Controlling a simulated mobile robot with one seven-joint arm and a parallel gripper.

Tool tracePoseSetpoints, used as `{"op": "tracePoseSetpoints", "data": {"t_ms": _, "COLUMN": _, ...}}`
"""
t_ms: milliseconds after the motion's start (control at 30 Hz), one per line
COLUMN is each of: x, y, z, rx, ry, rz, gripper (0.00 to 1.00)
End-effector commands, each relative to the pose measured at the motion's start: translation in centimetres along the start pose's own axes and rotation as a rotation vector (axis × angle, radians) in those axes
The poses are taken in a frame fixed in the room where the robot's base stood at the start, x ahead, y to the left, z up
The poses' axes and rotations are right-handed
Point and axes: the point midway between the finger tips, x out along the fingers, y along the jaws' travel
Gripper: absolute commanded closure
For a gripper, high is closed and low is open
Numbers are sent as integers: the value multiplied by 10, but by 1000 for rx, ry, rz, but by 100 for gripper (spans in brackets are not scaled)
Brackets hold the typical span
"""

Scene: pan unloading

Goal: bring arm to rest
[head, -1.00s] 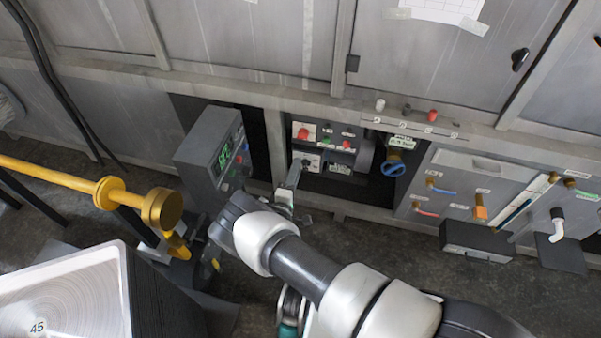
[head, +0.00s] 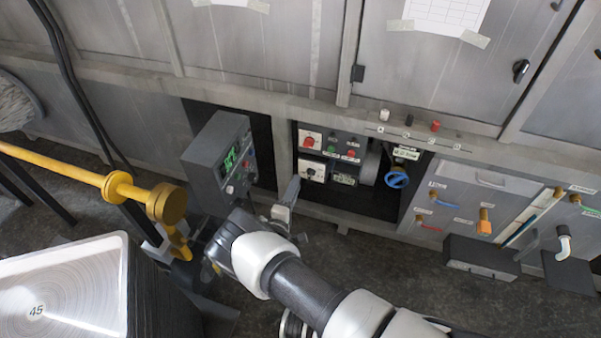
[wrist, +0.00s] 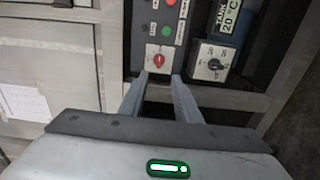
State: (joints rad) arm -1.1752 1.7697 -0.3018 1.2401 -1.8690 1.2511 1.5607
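My arm reaches in from the lower right in the head view. My gripper (head: 289,192) is in front of the control panel, just below and left of its knobs, and the view from above hides its far finger. In the wrist view the two fingers of my gripper (wrist: 159,78) stand apart with nothing between them. The red knob (wrist: 158,60) on the panel lies just beyond the fingertips, seemingly apart from them. A black-and-white dial (wrist: 214,65) is to the right of the fingers.
A yellow pipe (head: 120,188) and a stack marked 45 (head: 60,290) are further left. A blue valve wheel (head: 397,177) is to the right.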

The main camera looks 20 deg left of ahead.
Motion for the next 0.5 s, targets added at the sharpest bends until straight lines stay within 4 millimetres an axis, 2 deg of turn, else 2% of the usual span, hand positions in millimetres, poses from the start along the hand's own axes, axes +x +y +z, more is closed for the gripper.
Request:
{"op": "tracePoseSetpoints", "data": {"t_ms": 167, "x": 0, "y": 0, "z": 0, "rx": 0, "ry": 0, "rz": 0, "gripper": 70}}
{"op": "tracePoseSetpoints", "data": {"t_ms": 267, "x": 6, "y": 9, "z": 4, "rx": 5, "ry": -27, "rz": 1, "gripper": 70}}
{"op": "tracePoseSetpoints", "data": {"t_ms": 367, "x": 23, "y": 39, "z": 19, "rx": 22, "ry": -123, "rz": -2, "gripper": 70}}
{"op": "tracePoseSetpoints", "data": {"t_ms": 467, "x": 48, "y": 89, "z": 54, "rx": 51, "ry": -296, "rz": -22, "gripper": 70}}
{"op": "tracePoseSetpoints", "data": {"t_ms": 500, "x": 57, "y": 111, "z": 72, "rx": 67, "ry": -379, "rz": -39, "gripper": 70}}
